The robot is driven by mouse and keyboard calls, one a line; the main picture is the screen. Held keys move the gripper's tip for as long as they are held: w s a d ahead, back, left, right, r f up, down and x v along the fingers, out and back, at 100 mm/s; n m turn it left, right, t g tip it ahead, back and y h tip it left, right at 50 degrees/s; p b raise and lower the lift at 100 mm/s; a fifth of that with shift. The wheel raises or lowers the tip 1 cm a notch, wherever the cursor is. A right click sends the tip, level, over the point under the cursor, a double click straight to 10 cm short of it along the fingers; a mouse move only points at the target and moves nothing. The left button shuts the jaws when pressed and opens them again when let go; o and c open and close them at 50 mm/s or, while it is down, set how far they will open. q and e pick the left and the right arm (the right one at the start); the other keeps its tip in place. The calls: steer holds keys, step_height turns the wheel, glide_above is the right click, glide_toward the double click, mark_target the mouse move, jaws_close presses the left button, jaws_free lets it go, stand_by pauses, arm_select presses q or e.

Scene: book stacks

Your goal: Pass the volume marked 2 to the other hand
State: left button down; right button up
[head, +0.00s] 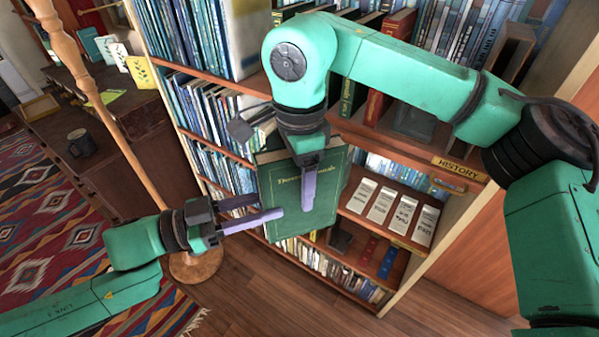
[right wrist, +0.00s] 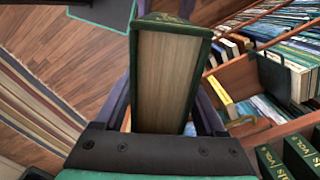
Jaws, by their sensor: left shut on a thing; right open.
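A green book (head: 331,188) with gold title lettering hangs upright in front of the shelves in the head view. No number 2 can be read on it. My left gripper (head: 268,217) is shut on the book's lower left part, one finger lying across the cover. My right gripper (head: 307,188) comes down from above, open, with one finger in front of the cover and the other hidden behind. In the right wrist view the book (right wrist: 165,80) stands between the open fingers, its pale page edge facing the camera.
A bookcase (head: 250,160) full of books stands close behind the held book. Its "HISTORY" shelf (head: 455,170) is at the right. Green volumes (right wrist: 300,155) show at the right wrist view's lower right.

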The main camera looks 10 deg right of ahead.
arm_select(q)
steer(key=shift+s, duration=0.1)
arm_select(e)
jaws_close()
arm_select(q)
steer(key=shift+s+d, duration=0.1)
steer(key=shift+s, duration=0.05)
arm_select(e)
steer(key=shift+w+r, duration=0.1)
steer(key=shift+w, duration=0.05)
stand_by(0.8)
arm_select(q)
steer(key=shift+c, duration=2.2)
jaws_free()
arm_select(e)
steer(key=shift+a, duration=0.1)
